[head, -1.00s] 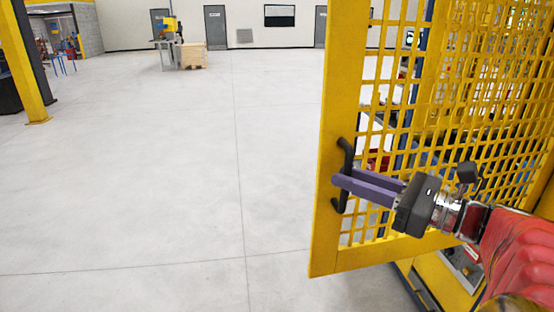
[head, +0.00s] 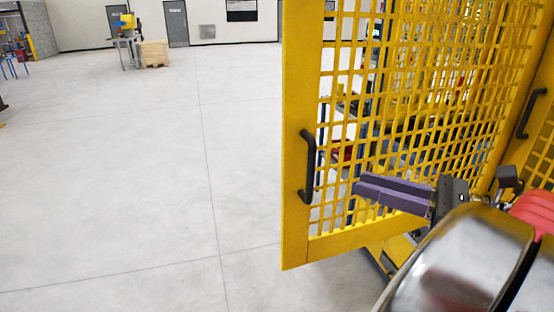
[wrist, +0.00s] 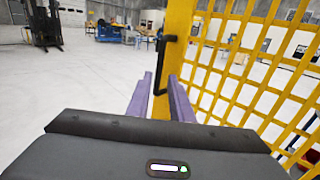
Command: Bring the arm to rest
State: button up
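My gripper (head: 357,186) is at the right in the head view, its two purple fingers pointing left in front of the yellow mesh door. The fingers are apart with nothing between them, as the wrist view (wrist: 160,78) shows. The black door handle (head: 308,168) is left of the fingertips, with a gap between. In the wrist view the handle (wrist: 159,64) is ahead of the fingers. The yellow mesh door (head: 295,120) stands open. My arm covers the lower right of the head view.
A second black handle (head: 530,114) is on a yellow panel at the far right. Wide clear floor (head: 120,180) lies to the left. A workbench with a yellow machine (head: 127,28) stands far back. A forklift (wrist: 44,25) shows far left in the wrist view.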

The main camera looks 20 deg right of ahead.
jog(key=shift+s+d, duration=0.35)
jog(key=shift+s, duration=0.2)
jog(key=w+a+f+n+g+h, duration=0.25)
jog(key=a+f+n+g, duration=0.25)
jog(key=a+f+n, duration=0.3)
jog(key=w+a+f+n+g+h, duration=0.1)
jog(key=w+a+f+n+g, duration=0.2)
jog(key=a+f+n+g, duration=0.5)
jog(key=s+a+f+n+t+h, duration=0.2)
jog(key=n+h, duration=0.5)
jog(key=n, duration=0.6)
jog(key=shift+s+a+t, duration=0.9)
jog(key=shift+s+a, duration=0.25)
jog(key=shift+a, duration=0.1)
